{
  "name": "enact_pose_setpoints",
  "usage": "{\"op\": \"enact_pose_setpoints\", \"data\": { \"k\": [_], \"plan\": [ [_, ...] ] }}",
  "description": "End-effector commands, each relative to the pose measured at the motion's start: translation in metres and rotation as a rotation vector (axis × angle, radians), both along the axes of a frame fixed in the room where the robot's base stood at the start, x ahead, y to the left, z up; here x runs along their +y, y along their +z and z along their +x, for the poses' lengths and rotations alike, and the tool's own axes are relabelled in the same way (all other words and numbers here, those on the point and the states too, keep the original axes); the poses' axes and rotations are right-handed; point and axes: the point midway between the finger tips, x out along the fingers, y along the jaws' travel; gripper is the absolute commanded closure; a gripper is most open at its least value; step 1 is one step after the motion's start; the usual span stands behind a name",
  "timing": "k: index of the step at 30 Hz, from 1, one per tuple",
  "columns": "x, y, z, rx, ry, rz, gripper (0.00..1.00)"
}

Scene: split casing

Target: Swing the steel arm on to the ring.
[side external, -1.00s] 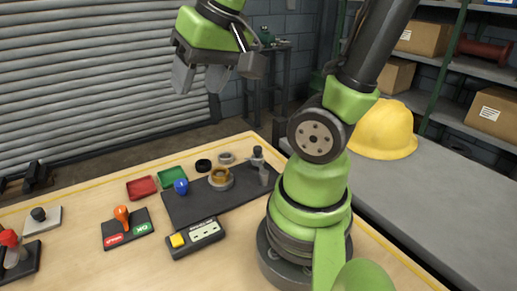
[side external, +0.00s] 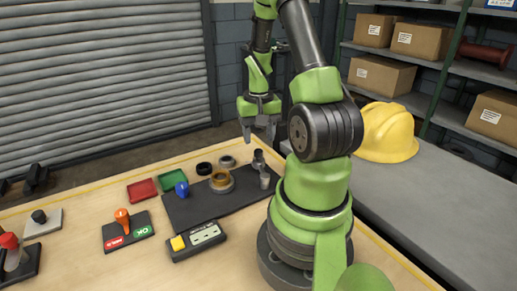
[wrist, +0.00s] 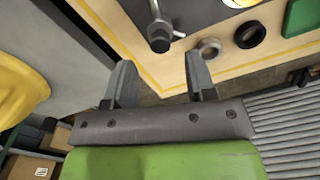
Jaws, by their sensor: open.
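The steel arm (side external: 258,160) is a dark grey lever on a post at the back right of the black mat. In the wrist view its rounded end (wrist: 160,38) shows near the top centre, beyond my fingertips. The bronze ring (side external: 220,178) sits in a pale round holder on the mat, left of the steel arm and apart from it. In the wrist view only an edge of the ring's holder shows at the top. My gripper (side external: 259,131) points down, open and empty, above and behind the steel arm. Its two spread fingers (wrist: 160,70) touch nothing.
A loose grey ring (side external: 227,161) and black ring (side external: 204,168) lie behind the holder. Green (side external: 172,178) and red (side external: 142,189) trays, a blue knob (side external: 182,188), an orange-handled switch (side external: 122,218) and a yellow-button box (side external: 178,243) stand leftward. A yellow helmet (side external: 388,132) lies right.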

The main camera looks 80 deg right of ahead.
Motion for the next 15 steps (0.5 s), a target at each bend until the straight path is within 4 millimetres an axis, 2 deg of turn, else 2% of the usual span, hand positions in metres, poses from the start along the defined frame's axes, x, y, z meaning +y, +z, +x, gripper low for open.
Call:
{"op": "enact_pose_setpoints", "data": {
  "k": [3,6,15],
  "plan": [
    [0.001,-0.021,0.0,0.003,0.001,0.005,0.49],
    [0.001,-0.033,0.0,0.001,0.0,0.004,0.49],
    [0.0,-0.045,0.001,-0.002,0.0,-0.001,0.49]
  ]
}}
